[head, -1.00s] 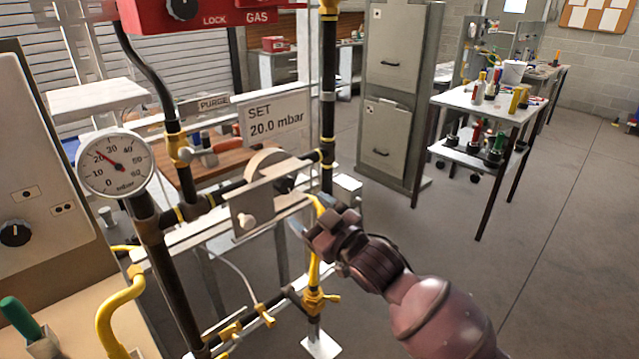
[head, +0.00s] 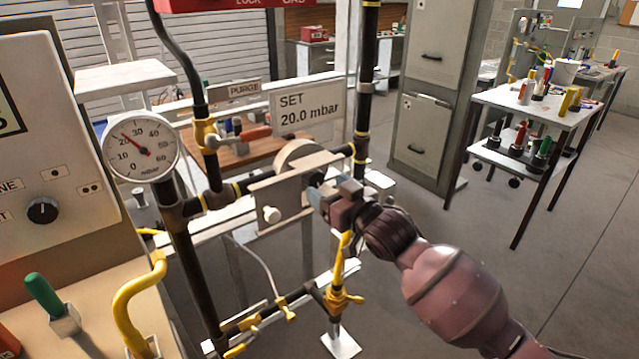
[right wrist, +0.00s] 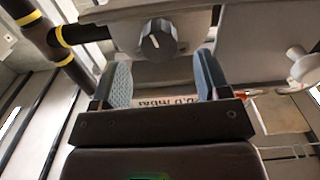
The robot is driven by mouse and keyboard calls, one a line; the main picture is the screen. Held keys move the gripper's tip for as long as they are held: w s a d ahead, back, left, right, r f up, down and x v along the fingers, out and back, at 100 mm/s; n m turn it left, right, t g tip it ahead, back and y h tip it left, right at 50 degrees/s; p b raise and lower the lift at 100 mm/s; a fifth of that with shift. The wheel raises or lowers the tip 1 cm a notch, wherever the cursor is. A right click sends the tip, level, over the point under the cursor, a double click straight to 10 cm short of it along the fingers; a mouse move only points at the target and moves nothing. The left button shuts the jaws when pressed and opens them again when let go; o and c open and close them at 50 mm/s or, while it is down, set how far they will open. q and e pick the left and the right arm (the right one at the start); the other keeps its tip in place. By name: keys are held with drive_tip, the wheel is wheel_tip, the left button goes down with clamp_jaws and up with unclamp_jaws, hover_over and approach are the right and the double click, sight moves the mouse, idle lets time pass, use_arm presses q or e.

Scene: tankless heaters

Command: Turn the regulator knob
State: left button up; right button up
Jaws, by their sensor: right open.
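The regulator knob (right wrist: 158,40), dark grey with a light pointer line, shows in the right wrist view on the face of the pale regulator body. I see no clear contact. A round gauge (head: 141,147) has its red needle between 20 and 30. My left gripper is not in view.
A sign (head: 304,106) reads "SET 20.0 mbar" above the regulator. Dark pipes with yellow bands surround it, with a yellow valve (head: 340,298) below. A white round knob (head: 271,214) sticks out of the bracket plate.

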sight(317, 181)
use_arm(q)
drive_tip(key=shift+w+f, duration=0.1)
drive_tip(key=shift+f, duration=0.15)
use_arm(e)
drive_tip(key=shift+x, duration=1.95)
drive_tip(key=c, duration=0.9)
drive_tip(key=shift+d+r+n+p, duration=0.1)
drive_tip(key=shift+r+n+p, duration=0.3)
drive_tip(key=shift+n, duration=0.4)
drive_tip(key=shift+n+p, duration=0.4)
drive_tip(key=shift+n, duration=0.1)
drive_tip(key=shift+f+n+p, duration=0.2)
drive_tip(key=shift+n+p, duration=0.1)
drive_tip(key=shift+n, duration=0.4)
drive_tip(key=shift+f, duration=0.15)
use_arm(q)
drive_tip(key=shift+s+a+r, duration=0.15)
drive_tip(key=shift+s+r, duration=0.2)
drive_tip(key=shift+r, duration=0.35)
